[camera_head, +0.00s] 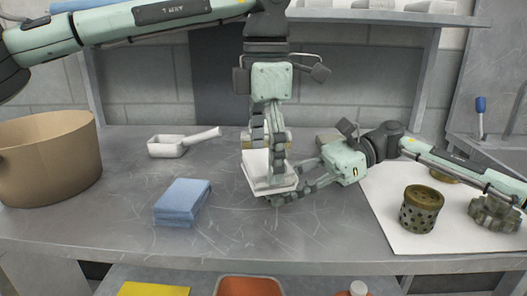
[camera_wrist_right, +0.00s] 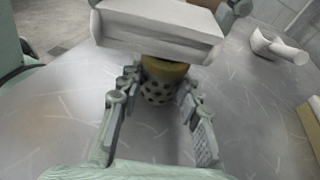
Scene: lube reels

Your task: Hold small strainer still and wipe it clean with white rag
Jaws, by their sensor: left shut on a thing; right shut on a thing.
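The white rag (camera_head: 262,180) is a folded pad held by my left gripper (camera_head: 268,158), which points down over the middle of the bench. The small strainer (camera_wrist_right: 158,88) is a perforated cylinder with a brass-coloured rim, seen in the right wrist view. It sits between the fingers of my right gripper (camera_wrist_right: 155,112), which reaches in low from the right in the head view (camera_head: 272,192). The rag also shows in the right wrist view (camera_wrist_right: 155,38), right over the strainer's top; whether they touch is unclear. In the head view the strainer is mostly hidden behind the rag and grippers.
A larger perforated strainer (camera_head: 419,212) and a lobed metal part (camera_head: 494,214) stand on a white mat (camera_head: 395,228) at right. A blue folded cloth (camera_head: 182,201), a white scoop (camera_head: 170,148) and a tan tub (camera_head: 50,160) are at left. The front middle bench is clear.

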